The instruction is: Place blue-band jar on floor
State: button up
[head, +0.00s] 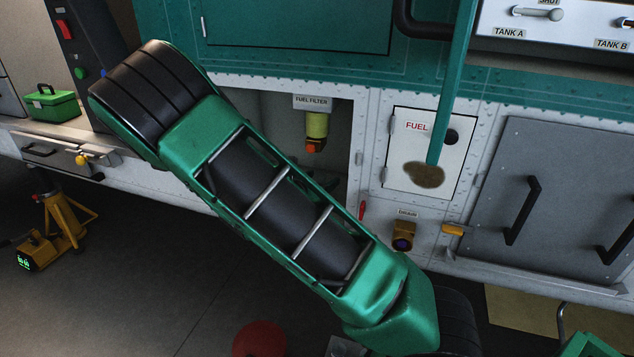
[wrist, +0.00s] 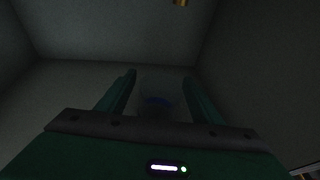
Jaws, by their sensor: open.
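A dim, clear-looking jar with a blue band (wrist: 158,101) stands between the fingers, low in the picture. It is too dark to tell whether the fingers touch it. Grey walls surround the gripper and jar, like the inside of a compartment. The floor (head: 190,280) shows there as dark grey.
A filter with an orange bottom (head: 316,130) hangs in the open FUEL FILTER bay. A yellow jack (head: 62,225) stands on the floor at left, and a red round thing (head: 259,338) at the bottom. A grey door with black handles (head: 550,200) is at right.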

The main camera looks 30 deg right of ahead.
jog(key=v, duration=1)
jog(key=shift+s+a+r, duration=0.1)
jog(key=shift+s+a, duration=0.05)
jog(key=shift+a, duration=0.1)
